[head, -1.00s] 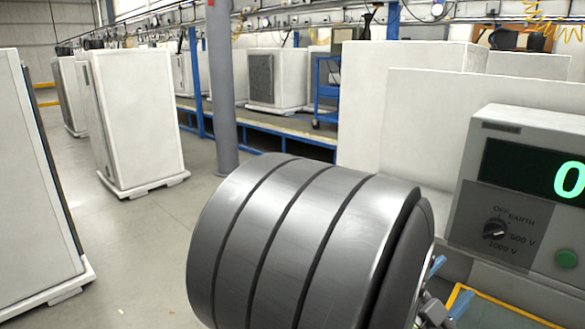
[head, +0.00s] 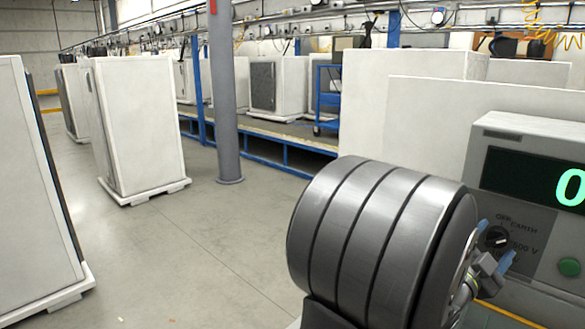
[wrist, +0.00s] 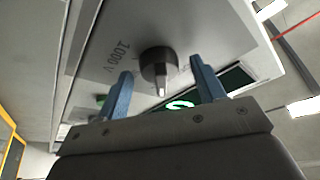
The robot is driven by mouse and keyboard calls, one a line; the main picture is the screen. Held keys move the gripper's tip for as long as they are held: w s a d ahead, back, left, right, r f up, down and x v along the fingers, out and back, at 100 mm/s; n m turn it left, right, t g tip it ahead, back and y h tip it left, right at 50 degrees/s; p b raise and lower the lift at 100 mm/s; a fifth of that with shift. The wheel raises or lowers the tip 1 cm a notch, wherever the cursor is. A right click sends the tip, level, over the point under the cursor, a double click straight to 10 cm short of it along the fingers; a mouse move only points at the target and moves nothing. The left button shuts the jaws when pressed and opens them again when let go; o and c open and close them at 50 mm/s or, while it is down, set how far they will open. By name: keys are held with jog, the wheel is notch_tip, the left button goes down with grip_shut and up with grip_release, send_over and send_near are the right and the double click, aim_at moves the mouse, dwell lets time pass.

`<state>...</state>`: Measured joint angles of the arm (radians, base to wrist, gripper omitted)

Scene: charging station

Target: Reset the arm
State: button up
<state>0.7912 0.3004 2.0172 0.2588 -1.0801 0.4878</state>
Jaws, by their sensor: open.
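The grey tester box (head: 540,135) stands at the right of the head view, with a dark display (head: 505,170) showing a green 0. Its black selector knob (head: 497,239) sits on the front panel, partly hidden by my gripper (head: 495,245). A green button (head: 569,267) is to the knob's right. In the wrist view the knob (wrist: 158,66) lies ahead of my gripper (wrist: 163,92), between the lines of its two blue fingers. The fingers are spread apart with nothing between them. Whether they touch the knob's sides is not clear; they look short of it.
White cabinets (head: 137,125) stand on pallets at the left. Large white panels (head: 480,140) stand behind the tester. A grey post (head: 224,100) rises mid-scene. The floor (head: 200,260) at left centre is clear. A yellow-edged frame (wrist: 10,150) shows in the wrist view.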

jog(key=shift+a, duration=0.1)
jog(key=v, duration=1.7)
jog(key=x, duration=1.7)
jog(key=shift+d+f+n+t, duration=0.1)
jog(key=shift+d+n+t, duration=0.15)
jog(key=shift+n, duration=0.45)
jog(key=n+t, duration=0.1)
jog(key=n, duration=0.2)
jog(key=n+t+y, duration=0.1)
jog(key=n+t, duration=0.1)
jog(key=n, duration=0.1)
jog(key=shift+s+y, duration=0.2)
jog(key=shift+y, duration=0.1)
jog(key=n+t+y, duration=0.1)
jog(key=n, duration=0.2)
jog(key=n+t+y, duration=0.1)
jog(key=n, duration=0.2)
jog(key=shift+s+d+n+t+y, duration=0.1)
jog(key=shift+n+t+y, duration=0.15)
jog(key=shift+n+y, duration=0.05)
jog(key=shift+v, duration=1.95)
